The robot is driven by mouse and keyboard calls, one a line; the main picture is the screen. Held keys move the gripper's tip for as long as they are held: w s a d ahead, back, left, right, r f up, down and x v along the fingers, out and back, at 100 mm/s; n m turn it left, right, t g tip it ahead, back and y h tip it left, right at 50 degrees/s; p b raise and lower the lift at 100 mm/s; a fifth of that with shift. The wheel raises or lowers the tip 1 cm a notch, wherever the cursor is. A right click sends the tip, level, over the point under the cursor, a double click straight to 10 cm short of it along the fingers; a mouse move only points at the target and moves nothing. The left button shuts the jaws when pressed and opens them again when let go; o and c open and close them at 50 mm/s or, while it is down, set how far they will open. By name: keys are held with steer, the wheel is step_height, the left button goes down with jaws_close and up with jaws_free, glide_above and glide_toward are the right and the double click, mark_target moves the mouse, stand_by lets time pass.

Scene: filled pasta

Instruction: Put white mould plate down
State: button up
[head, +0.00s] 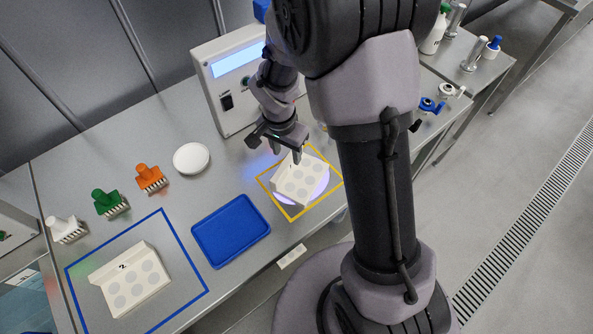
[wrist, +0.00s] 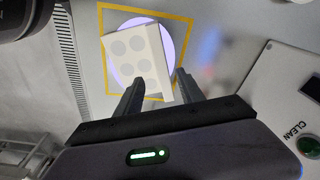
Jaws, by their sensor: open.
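A white mould plate (head: 302,180) with round recesses lies inside the yellow square outline on the table, over a pale lilac lit disc (head: 318,193). It also shows in the wrist view (wrist: 133,60), slightly turned against the outline. My gripper (head: 287,153) is open and stands just above the plate's back edge. In the wrist view its two fingers (wrist: 156,84) reach toward the plate's near edge, and nothing is held between them. A second white mould plate (head: 130,281), marked 2, lies inside the blue outline at the front left.
A blue tray (head: 231,231) lies between the two outlines. A white round dish (head: 191,158) and orange (head: 151,178), green (head: 108,202) and white (head: 66,229) brushes stand along the back. A machine with a screen (head: 232,78) stands behind my gripper.

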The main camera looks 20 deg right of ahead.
mark_target(287, 161)
steer(key=f, duration=0.2)
steer(key=f+b, duration=0.1)
steer(key=f, duration=0.1)
steer(key=f+b, duration=0.1)
steer(key=f, duration=0.1)
steer(key=shift+w, duration=0.35)
jaws_close()
steer(key=shift+r, duration=0.1)
stand_by(0.8)
